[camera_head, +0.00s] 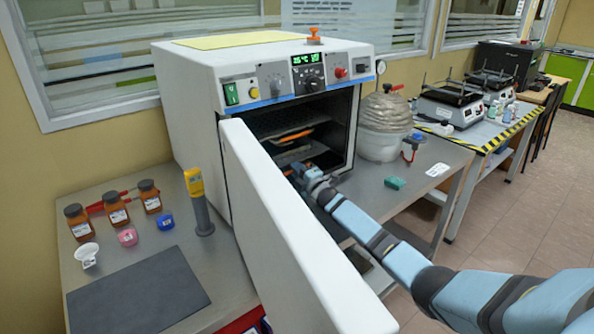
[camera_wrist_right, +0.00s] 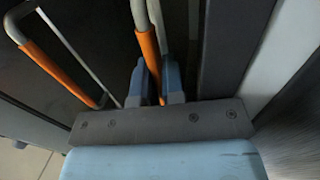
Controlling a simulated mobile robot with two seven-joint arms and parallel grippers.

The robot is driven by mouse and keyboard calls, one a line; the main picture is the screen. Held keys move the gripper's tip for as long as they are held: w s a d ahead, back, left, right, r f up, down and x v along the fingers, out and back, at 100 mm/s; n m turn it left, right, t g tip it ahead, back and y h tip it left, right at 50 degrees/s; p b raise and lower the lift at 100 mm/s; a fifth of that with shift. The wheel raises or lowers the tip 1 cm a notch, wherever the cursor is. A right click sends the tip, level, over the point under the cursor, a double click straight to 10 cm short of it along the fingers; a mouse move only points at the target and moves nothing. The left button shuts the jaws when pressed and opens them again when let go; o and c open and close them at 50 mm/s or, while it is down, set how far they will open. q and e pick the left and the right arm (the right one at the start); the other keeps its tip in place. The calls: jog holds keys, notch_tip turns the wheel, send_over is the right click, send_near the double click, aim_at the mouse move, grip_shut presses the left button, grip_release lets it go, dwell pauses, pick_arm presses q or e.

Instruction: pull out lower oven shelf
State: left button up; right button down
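The white oven (camera_head: 262,75) stands on the grey bench with its door (camera_head: 285,225) swung open toward me. My right arm reaches past the door to the dark chamber. My right gripper (camera_head: 302,174) is at the chamber's mouth, below an upper shelf with an orange handle (camera_head: 296,135). In the right wrist view, the gripper's fingers (camera_wrist_right: 156,84) are close together with an orange-sleeved wire handle (camera_wrist_right: 147,48) between them. This appears to be the lower shelf's handle; the shelf itself is mostly hidden. A second orange handle (camera_wrist_right: 60,68) lies to the left. My left gripper is not in view.
The open door stands close to my right arm's left side. A vessel with a wrapped dome (camera_head: 385,125) and a green block (camera_head: 395,183) stand right of the oven. Brown bottles (camera_head: 115,208), a yellow-topped tool (camera_head: 198,200) and a dark mat (camera_head: 135,295) are on the left bench.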

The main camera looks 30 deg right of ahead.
jog(key=shift+s+p, duration=0.35)
jog(key=shift+s, duration=0.1)
pick_arm(q)
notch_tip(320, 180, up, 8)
jog(key=p, duration=1)
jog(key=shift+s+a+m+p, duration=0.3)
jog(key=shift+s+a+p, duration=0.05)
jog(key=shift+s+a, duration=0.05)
pick_arm(e)
jog(key=r+v, duration=0.2)
jog(key=v, duration=1.1)
jog(key=s+r+v, duration=0.1)
jog(key=r+v, duration=0.2)
jog(key=v, duration=1)
jog(key=shift+s+d, duration=0.25)
jog(key=shift+s, duration=0.1)
jog(key=c, duration=1.6)
grip_release()
jog(key=shift+o, duration=0.2)
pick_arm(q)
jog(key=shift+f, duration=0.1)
